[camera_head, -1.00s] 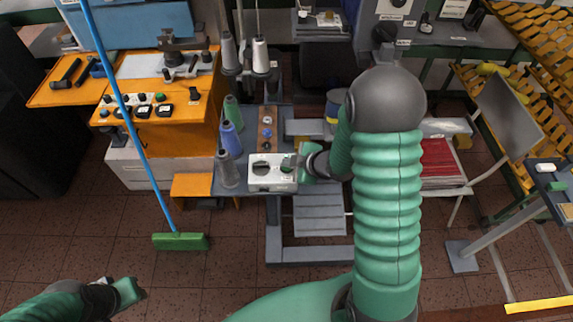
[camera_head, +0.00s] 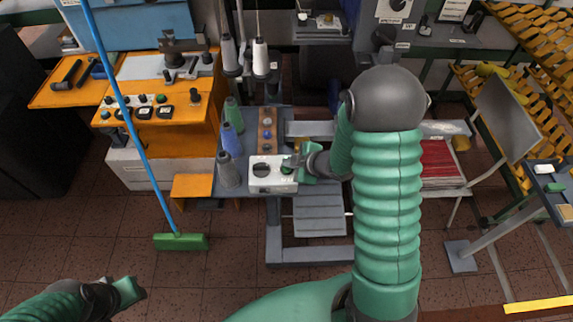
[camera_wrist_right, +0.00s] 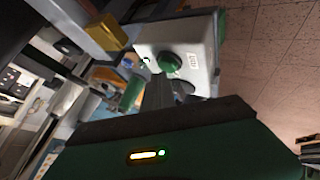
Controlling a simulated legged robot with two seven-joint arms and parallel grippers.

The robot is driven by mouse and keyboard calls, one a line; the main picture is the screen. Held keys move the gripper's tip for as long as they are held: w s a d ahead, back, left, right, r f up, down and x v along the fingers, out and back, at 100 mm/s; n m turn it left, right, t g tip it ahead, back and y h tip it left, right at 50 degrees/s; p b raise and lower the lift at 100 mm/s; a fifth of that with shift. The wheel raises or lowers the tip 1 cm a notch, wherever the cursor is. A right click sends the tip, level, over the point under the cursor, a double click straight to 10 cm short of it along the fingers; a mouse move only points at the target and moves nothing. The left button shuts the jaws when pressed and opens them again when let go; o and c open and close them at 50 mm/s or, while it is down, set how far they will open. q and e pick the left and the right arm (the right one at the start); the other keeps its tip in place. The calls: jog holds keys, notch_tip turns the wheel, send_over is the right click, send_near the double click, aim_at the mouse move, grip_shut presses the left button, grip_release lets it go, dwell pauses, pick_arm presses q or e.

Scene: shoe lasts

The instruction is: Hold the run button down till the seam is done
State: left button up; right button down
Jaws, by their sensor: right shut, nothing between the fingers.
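A white control box (camera_head: 265,181) stands at the front of the sewing bench. It also shows in the right wrist view (camera_wrist_right: 200,40), with a round green button (camera_wrist_right: 170,63) beside a small label and a dark round knob. My right gripper (camera_head: 295,165) is shut and empty at the right side of the box top. In the right wrist view its fingertips (camera_wrist_right: 161,82) are right at the lower edge of the green button; I cannot tell whether they press it. My left gripper (camera_head: 132,290) is low at the left, away from the bench; its jaw opening is unclear.
Grey, blue and green thread cones (camera_head: 232,140) stand left of the box. A broom (camera_head: 180,242) with a blue handle leans across the orange control desk (camera_head: 190,135). A grey pedal (camera_head: 320,215) is below the bench. My right arm hides part of the bench.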

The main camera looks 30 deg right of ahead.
aim_at(289, 169)
jog(key=shift+r, duration=0.45)
notch_tip(289, 169, up, 5)
jog(key=p, duration=0.5)
jog(key=shift+r, duration=0.15)
jog(key=shift+d, duration=0.1)
